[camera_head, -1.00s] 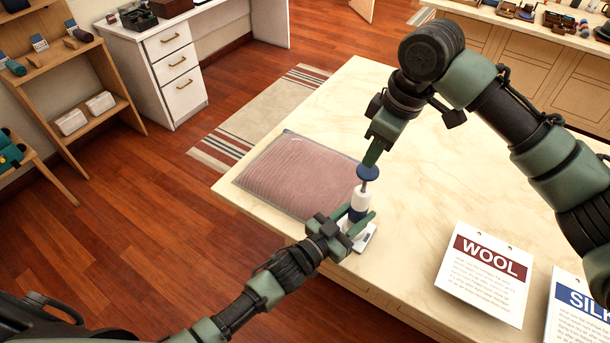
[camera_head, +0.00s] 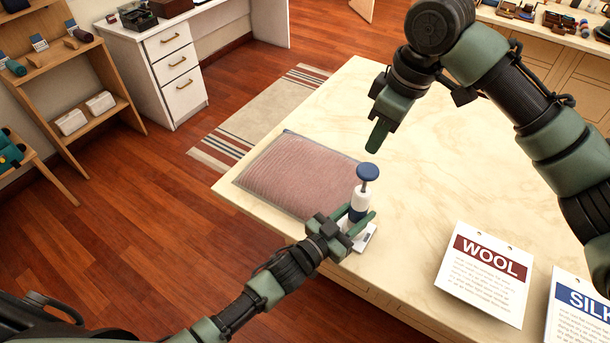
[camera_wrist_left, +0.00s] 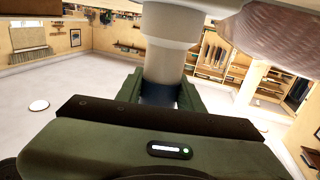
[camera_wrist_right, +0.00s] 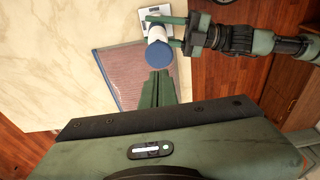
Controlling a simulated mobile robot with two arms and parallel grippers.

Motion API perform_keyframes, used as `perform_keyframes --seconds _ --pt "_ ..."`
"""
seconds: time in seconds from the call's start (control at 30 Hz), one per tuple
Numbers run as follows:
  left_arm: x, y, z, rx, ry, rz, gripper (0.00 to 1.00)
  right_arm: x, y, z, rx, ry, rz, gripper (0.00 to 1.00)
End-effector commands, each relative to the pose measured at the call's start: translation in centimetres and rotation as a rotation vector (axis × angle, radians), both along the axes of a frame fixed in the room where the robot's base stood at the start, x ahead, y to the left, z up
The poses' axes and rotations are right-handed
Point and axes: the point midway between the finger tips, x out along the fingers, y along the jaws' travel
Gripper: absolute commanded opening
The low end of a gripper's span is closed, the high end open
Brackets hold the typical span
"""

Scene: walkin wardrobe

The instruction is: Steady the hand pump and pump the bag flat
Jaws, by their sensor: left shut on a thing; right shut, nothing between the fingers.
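The hand pump (camera_head: 359,202) stands upright near the front edge of the island top, with a white and blue body and a blue round knob on a short rod. My left gripper (camera_head: 357,222) is shut around its lower body. The left wrist view shows the pump barrel (camera_wrist_left: 169,60) between the fingers. The bag (camera_head: 300,172), clear with pink ribbed contents, lies low and flattish on the top beside the pump. My right gripper (camera_head: 376,136) is shut and empty, above the knob and apart from it. The right wrist view shows the knob (camera_wrist_right: 159,56) beyond its closed fingertips (camera_wrist_right: 158,76).
A WOOL card (camera_head: 485,272) and a SILK card (camera_head: 580,310) lie at the right of the island top (camera_head: 420,215). The surface behind the pump is clear. A drawer unit (camera_head: 175,75) and shelves (camera_head: 95,95) stand across the floor.

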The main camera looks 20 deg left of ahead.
Motion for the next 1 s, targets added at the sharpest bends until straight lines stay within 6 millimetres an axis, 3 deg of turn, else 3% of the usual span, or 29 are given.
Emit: perform_keyframes --seconds 0.1,0.33,0.37,0.43,0.8,1.0 --pt "0.0 0.0 0.0 0.000 0.000 0.000 0.00 0.0 0.0 1.0 0.001 -0.001 0.000 0.00" --pt "0.0 0.0 0.0 0.000 0.000 0.000 0.00 0.0 0.0 1.2 0.000 0.000 0.000 0.00" --pt "0.0 0.0 0.0 0.000 0.000 0.000 0.43 0.0 0.0 1.2 0.000 0.000 0.000 0.00" --pt "0.0 0.0 0.0 0.000 0.000 0.000 0.62 0.0 0.0 1.1 0.000 0.000 0.000 0.00" --pt "-0.2 0.2 -0.1 0.001 0.001 0.000 0.62 0.0 0.0 1.1 0.000 0.000 0.000 0.00" --pt "-2.5 1.7 -0.2 0.003 0.003 0.000 0.62 0.0 0.0 1.1 0.000 0.000 0.000 0.00"
